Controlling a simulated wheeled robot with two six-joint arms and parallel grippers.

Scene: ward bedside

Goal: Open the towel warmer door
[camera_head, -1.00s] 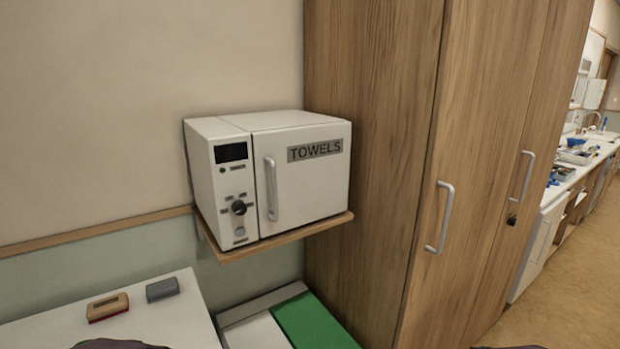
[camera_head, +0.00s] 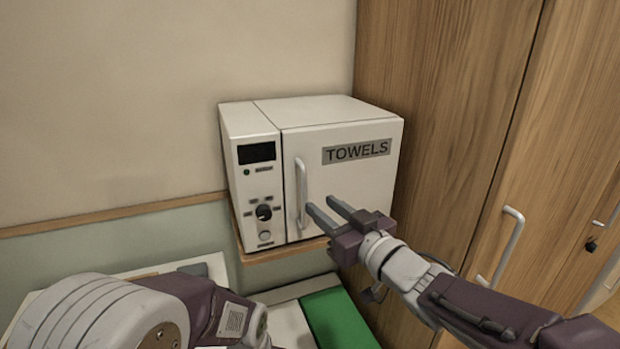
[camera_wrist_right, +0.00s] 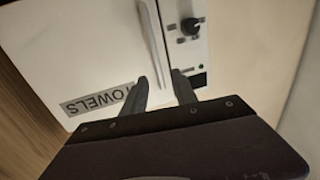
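The towel warmer (camera_head: 270,115) is a white box on a wooden wall shelf, with a "TOWELS" label on its shut door (camera_head: 365,180). Its vertical handle (camera_head: 301,192) is on the door's left side, beside the control panel. My right gripper (camera_head: 323,207) is open, with its two fingers pointing left at the handle's lower part. In the right wrist view the handle (camera_wrist_right: 154,45) runs down towards the gap between the open fingers (camera_wrist_right: 160,90). I see no contact with it. My left arm shows at the bottom left; its fingers are not visible.
A tall wooden wardrobe (camera_head: 440,120) with metal handles (camera_head: 508,245) stands directly right of the warmer. Below is a white surface and a green panel (camera_head: 345,318). The wooden shelf (camera_head: 285,252) edge sits just under the warmer.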

